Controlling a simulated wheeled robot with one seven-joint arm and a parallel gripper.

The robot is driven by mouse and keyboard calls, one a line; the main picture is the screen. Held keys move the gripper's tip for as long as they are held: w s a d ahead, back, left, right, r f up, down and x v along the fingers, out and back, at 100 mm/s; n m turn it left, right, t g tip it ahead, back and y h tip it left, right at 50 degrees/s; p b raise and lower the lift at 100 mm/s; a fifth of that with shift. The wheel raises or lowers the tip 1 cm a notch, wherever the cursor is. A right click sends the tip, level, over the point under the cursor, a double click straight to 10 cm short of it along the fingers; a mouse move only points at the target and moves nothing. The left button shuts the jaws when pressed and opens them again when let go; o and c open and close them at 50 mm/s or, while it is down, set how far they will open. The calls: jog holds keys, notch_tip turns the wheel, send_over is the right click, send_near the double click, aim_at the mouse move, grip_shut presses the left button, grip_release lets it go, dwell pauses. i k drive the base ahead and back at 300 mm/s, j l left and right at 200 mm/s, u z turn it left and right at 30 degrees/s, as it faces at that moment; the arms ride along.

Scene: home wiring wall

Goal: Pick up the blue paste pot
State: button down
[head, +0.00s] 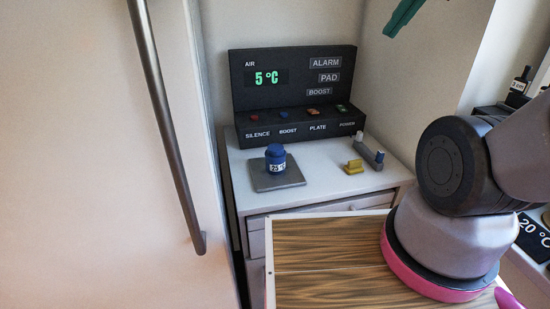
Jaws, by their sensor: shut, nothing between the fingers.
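The blue paste pot (275,160) stands upright on a grey square plate (292,179) on the white cabinet top. It has a blue lid and a white label that reads about 25 °C. My gripper (393,29) shows only as teal fingers at the top edge, above and to the right of the pot and well apart from it. It is shut and empty. The rest of it is out of the frame.
A black panel (293,80) reading 5 °C stands behind the pot, with several buttons below. A yellow block (353,167) and a grey bracket (369,152) lie to the right. A wood-grain board (330,255) is in front. A long door handle (165,115) is at left.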

aim_at(273, 167)
jog(key=k+z, duration=0.45)
jog(key=z, duration=0.25)
